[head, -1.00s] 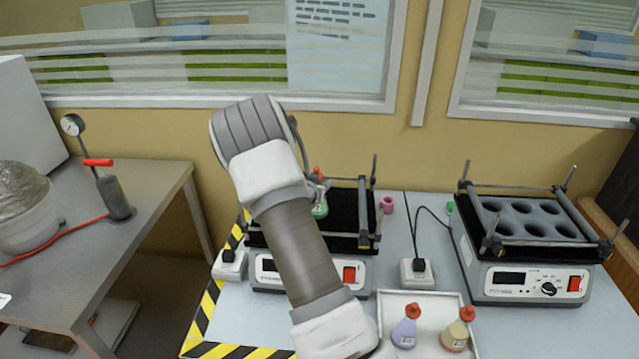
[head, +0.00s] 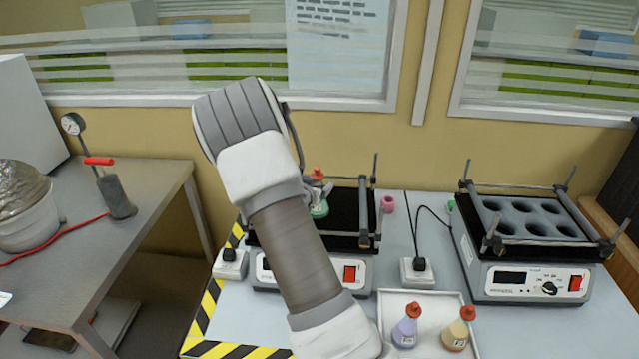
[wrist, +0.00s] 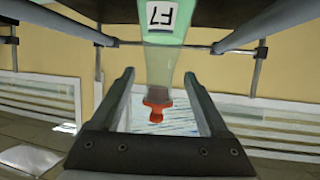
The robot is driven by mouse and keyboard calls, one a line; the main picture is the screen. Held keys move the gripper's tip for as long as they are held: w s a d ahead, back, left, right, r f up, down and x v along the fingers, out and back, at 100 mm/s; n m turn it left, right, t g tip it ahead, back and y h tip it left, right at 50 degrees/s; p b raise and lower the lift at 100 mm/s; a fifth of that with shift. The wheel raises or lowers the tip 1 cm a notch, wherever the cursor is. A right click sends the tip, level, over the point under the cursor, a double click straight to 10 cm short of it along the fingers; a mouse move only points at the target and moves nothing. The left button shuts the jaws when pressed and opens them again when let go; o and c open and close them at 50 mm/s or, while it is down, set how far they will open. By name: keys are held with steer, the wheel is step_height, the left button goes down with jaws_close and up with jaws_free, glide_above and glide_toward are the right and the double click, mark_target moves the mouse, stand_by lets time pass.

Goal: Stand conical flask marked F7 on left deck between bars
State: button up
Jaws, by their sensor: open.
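The conical flask marked F7 (wrist: 165,22) has green liquid, a pale neck and a red stopper. In the head view the flask (head: 320,209) stands upright on the black left deck (head: 345,212), inside the frame of bars (head: 364,212). In the wrist view, which is upside down, its label reads F7 and bars show on both sides. My gripper (wrist: 159,74) is open, one finger on each side of the flask's neck and stopper, with gaps visible. In the head view my arm hides the left part of the deck and most of the gripper.
A white tray (head: 390,345) in front holds a purple flask (head: 405,333) and a yellow flask (head: 456,335). A second shaker (head: 525,275) with a holed deck stands right. A pink object (head: 387,203) lies beside the left deck. A side table (head: 130,240) is at left.

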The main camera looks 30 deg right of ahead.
steer(key=s+a+r+n+y, duration=0.1)
steer(key=s+a+r+y, duration=0.3)
steer(key=a, duration=0.3)
steer(key=s+a+r+n+y, duration=0.2)
steer(key=s+a+r, duration=0.2)
steer(key=a+r, duration=0.3)
steer(key=s+a+r+n+y, duration=0.1)
steer(key=s+a+r+y, duration=0.3)
steer(key=a, duration=0.4)
steer(key=s+a+r+n+g, duration=0.1)
steer(key=s+n, duration=0.1)
steer(key=s, duration=0.5)
steer(key=s+a+r+n+g, duration=0.1)
steer(key=s+a+r, duration=0.1)
steer(key=s, duration=0.6)
steer(key=s+a+r+n+g, duration=0.1)
steer(key=s+r+n, duration=0.1)
steer(key=s, duration=0.5)
steer(key=shift+s+a+n+g, duration=0.3)
steer(key=shift+s+a, duration=0.05)
steer(key=shift+s, duration=0.05)
